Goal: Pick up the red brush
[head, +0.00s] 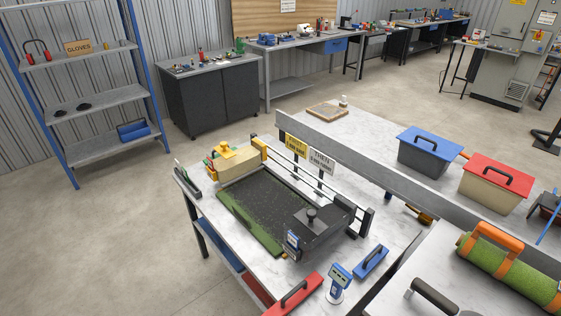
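The red brush (292,298) is a long red block with a black handle on top. It lies at the near edge of the white work table (385,226), and the bottom edge of the head view cuts it off. A similar blue brush (370,261) with a black handle lies to its right and farther back. Neither of my grippers shows in the head view.
A small blue device on a stand (339,283) is just right of the red brush. A machine with a dark bed (262,207) fills the table behind it. A green turf roll (510,270) with orange straps lies at right. Lidded blue (431,152) and red (496,183) boxes stand behind.

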